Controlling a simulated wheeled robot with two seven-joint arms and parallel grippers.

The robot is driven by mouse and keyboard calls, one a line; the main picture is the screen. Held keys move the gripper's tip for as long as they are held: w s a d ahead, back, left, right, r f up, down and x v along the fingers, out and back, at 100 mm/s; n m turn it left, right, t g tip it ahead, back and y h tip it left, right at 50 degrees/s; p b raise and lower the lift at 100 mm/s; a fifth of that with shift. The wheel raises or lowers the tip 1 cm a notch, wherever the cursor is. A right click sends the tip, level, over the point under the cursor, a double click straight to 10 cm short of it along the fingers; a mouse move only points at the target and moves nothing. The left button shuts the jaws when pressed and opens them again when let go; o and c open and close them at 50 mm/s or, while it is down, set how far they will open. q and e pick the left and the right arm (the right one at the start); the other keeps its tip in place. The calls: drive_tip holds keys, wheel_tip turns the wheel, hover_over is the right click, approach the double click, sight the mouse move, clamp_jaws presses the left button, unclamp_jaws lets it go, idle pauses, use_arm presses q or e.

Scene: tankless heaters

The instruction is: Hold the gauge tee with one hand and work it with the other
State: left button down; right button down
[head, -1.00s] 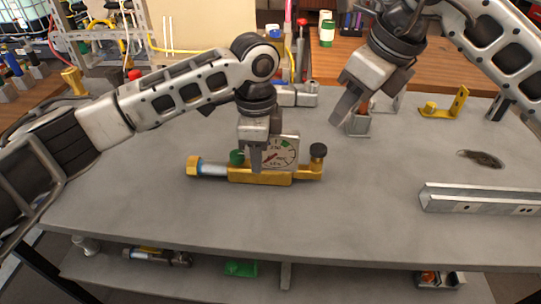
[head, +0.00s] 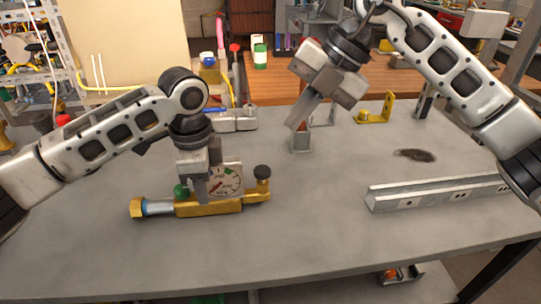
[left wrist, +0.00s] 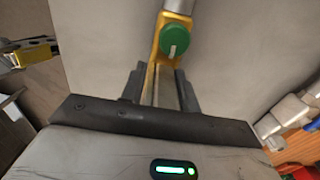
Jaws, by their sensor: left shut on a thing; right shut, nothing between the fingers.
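The gauge tee (head: 208,208) lies on the grey bench. In the left wrist view the green knob (left wrist: 175,39) shows just beyond the fingers. My right gripper (head: 293,120) is shut and empty, up and to the right of the tee, apart from it.
A small metal holder (head: 300,142) stands below my right gripper. A yellow bracket (head: 376,110) is at the back right. A grey metal channel (head: 430,194) lies at the right, near a dark stain (head: 414,155). The bench front is clear.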

drive_tip(key=d+m+y, duration=0.1)
drive_tip(key=m, duration=0.3)
drive_tip(key=w+d+r+m+y, duration=0.1)
drive_tip(key=m, duration=0.4)
drive_tip(key=d+m, duration=0.1)
drive_tip(key=m, duration=0.3)
drive_tip(key=shift+w+r+m+g+y, duration=0.2)
drive_tip(key=shift+r+m+g+y, duration=0.1)
drive_tip(key=shift+r+g+y, duration=0.1)
approach(256, 170)
drive_tip(key=a, duration=0.3)
drive_tip(key=shift+s+a+f, duration=0.1)
drive_tip(key=shift+a+f, duration=0.15)
drive_tip(key=shift+f, duration=0.75)
drive_tip(key=shift+a+f, duration=0.25)
drive_tip(key=shift+f, duration=0.8)
